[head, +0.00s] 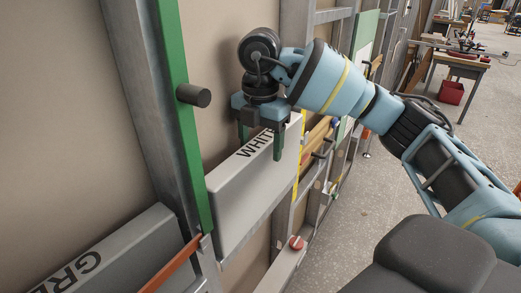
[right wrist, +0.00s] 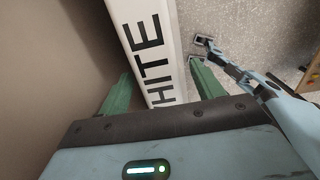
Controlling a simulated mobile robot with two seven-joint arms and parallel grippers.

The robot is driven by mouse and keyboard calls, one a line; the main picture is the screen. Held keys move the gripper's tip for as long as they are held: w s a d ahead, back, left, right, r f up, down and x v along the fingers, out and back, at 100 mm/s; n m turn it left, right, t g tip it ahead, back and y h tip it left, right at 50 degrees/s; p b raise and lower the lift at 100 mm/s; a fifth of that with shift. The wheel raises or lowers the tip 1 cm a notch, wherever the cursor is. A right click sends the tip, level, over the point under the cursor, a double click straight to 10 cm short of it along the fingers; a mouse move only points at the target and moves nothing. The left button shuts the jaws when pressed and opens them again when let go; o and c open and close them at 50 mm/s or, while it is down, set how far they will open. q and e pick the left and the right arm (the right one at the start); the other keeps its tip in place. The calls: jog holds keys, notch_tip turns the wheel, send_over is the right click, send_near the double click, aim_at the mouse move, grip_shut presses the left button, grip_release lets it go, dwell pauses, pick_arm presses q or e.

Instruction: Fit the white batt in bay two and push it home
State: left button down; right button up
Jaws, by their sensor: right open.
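The white batt (head: 238,195), a pale slab lettered WHITE on its top edge, stands upright against the wall frame, just right of the stud with the green strip (head: 182,110). Its left end is close to that stud; I cannot tell how deep it sits in the bay. My right gripper (head: 261,146) is open over the batt's far end, with one green finger on each side. In the right wrist view the lettered edge of the batt (right wrist: 146,35) runs between the two fingers, with gaps visible. My left gripper is not in view.
A second batt (head: 125,255), lettered GRE, lies in the bay at lower left behind an orange strip (head: 172,265). A dark peg (head: 193,96) sticks out by the green strip. A red knob (head: 296,243) sits on the lower rail. A workbench (head: 455,62) stands far right; open floor lies between.

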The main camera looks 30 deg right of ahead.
notch_tip(320, 180, up, 6)
jog(key=shift+f+p, duration=0.15)
jog(key=shift+p, duration=0.25)
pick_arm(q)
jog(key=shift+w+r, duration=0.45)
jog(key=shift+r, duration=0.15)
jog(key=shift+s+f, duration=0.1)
pick_arm(e)
jog(key=shift+f, duration=0.1)
